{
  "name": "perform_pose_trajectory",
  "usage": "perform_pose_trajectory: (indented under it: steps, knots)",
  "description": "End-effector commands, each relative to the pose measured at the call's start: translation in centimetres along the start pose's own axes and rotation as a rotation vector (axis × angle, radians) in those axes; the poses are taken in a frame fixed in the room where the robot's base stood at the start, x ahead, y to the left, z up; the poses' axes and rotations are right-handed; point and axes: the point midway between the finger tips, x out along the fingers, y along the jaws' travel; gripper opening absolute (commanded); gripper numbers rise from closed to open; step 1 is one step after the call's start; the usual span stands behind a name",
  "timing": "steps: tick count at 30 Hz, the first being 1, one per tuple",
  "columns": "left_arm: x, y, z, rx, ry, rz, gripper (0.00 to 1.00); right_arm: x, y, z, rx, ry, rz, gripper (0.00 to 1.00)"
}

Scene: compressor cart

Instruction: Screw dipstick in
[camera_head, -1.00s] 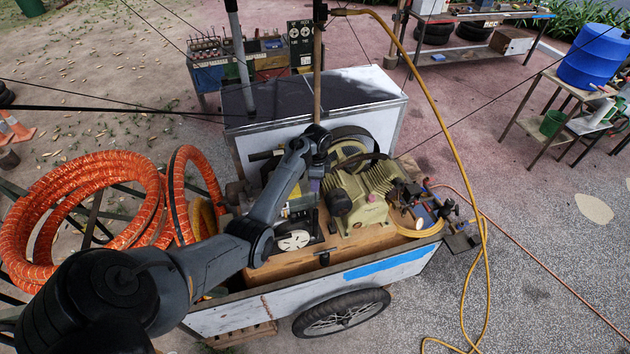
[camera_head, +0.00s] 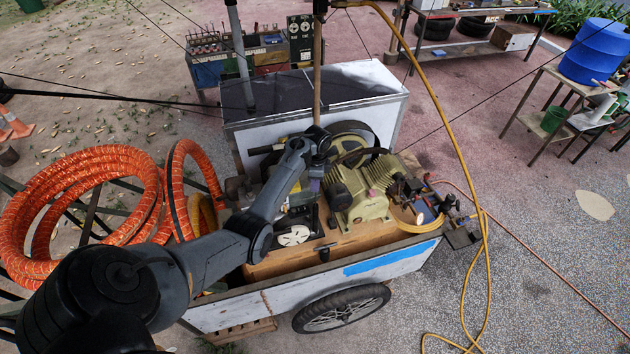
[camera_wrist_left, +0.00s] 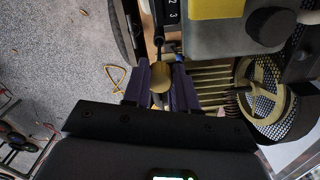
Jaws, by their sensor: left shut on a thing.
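My left gripper (camera_head: 315,186) reaches down to the engine-side end of the beige compressor (camera_head: 362,195) on the cart. In the left wrist view the purple fingers (camera_wrist_left: 164,84) are shut on a round, brass-coloured piece, which looks like the dipstick's head (camera_wrist_left: 160,77). A thin dark rod (camera_wrist_left: 158,40) runs in line beyond it in that view. I cannot tell whether it belongs to the dipstick or how far the dipstick sits in its hole. In the head view the arm and fingers hide the dipstick. My right gripper is not in view.
The compressor stands on the wooden cart bed (camera_head: 290,262), with a belt wheel behind it and a grey-white box (camera_head: 375,100) at the back. A yellow hose (camera_head: 455,150) hangs at the right. Orange hose coils (camera_head: 90,165) lie at the left.

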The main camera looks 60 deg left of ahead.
Motion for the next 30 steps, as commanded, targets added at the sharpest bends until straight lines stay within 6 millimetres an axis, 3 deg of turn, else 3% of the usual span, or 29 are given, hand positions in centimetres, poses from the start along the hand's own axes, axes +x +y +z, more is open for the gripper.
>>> perform_pose_trajectory:
  steps: [30]
  knots:
    - [3.1,0.0,-0.1,0.000,0.000,-0.001,0.00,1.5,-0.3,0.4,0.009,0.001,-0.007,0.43]
